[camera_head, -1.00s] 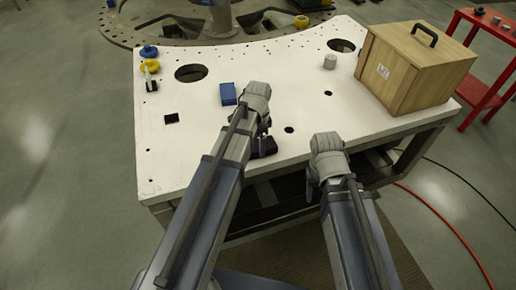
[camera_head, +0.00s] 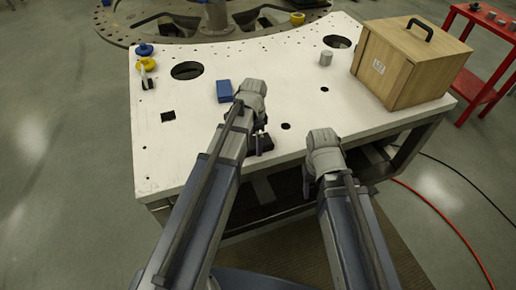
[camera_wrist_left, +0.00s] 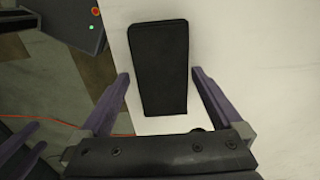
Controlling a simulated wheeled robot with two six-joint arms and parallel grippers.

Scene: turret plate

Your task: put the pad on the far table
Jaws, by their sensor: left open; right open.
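A black rectangular pad (camera_wrist_left: 158,65) lies flat on the white table (camera_head: 190,150) near its front edge. In the head view it shows as a small dark patch (camera_head: 266,143), partly hidden by my left gripper (camera_head: 259,136). In the left wrist view my left gripper (camera_wrist_left: 160,76) is open, with one finger on each side of the pad's near part and a gap on both sides. My right gripper (camera_head: 307,184) is by the table's front edge; its fingers are mostly hidden by its wrist. A red table (camera_head: 482,75) stands at the far right with small items on top.
A blue block (camera_head: 224,91) lies just beyond my left gripper. A wooden box (camera_head: 412,65), a grey cylinder (camera_head: 326,58) and yellow and blue knobs (camera_head: 146,60) are on the white table. A round drilled plate (camera_head: 125,30) is behind it. Cables cross the right floor.

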